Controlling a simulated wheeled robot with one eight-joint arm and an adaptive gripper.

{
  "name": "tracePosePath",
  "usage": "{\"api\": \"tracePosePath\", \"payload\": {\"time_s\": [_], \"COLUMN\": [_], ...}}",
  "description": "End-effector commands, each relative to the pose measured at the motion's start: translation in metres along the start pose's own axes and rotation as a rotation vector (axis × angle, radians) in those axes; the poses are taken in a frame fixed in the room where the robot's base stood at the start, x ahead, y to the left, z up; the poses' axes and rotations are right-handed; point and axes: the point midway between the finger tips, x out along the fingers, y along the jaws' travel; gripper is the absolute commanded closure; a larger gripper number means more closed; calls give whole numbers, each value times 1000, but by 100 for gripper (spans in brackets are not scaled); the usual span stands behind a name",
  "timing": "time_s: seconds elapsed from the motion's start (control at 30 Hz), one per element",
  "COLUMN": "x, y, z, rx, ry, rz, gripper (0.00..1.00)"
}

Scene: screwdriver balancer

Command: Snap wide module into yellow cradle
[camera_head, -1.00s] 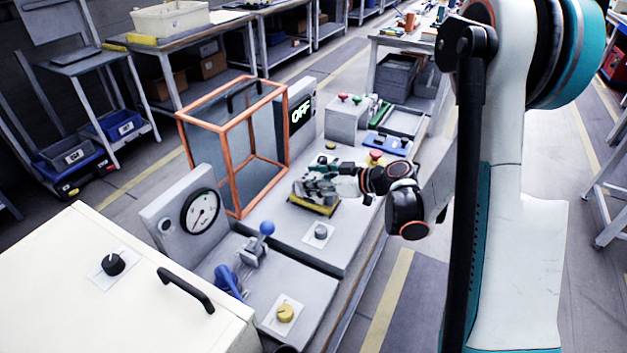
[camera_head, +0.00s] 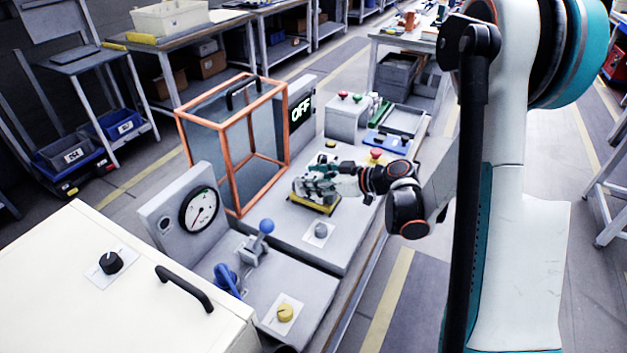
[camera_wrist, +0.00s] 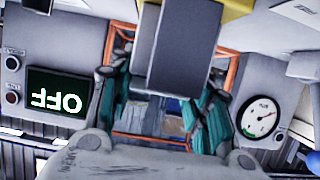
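The yellow cradle (camera_head: 316,208) sits on the grey bench top, and part of a yellow piece shows at the top edge of the wrist view (camera_wrist: 240,6). A dark grey block (camera_wrist: 182,45), which looks like the wide module, is over the cradle between my teal-padded fingers. My gripper (camera_head: 318,182) is right at the cradle with its fingers spread about the block's width. In the wrist view my gripper (camera_wrist: 165,95) has a finger on each side of the block. I cannot tell whether the pads press on it or whether it is seated.
An orange-framed clear box (camera_head: 232,140) stands close to the left of my gripper. An OFF display (camera_head: 301,110) is behind it. A gauge (camera_head: 199,211), a blue-knobbed lever (camera_head: 265,228) and a grey knob (camera_head: 320,232) are nearer. A red button (camera_head: 376,154) stands behind my wrist.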

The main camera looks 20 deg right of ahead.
Motion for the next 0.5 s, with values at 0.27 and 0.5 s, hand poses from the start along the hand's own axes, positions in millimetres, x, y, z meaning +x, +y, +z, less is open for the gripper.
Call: {"api": "tracePosePath", "payload": {"time_s": [0.27,0.5], "x": [0,-4], "y": [1,1], "z": [-1,0], "rx": [1,1], "ry": [2,0], "rz": [1,2], "gripper": [32,32]}}
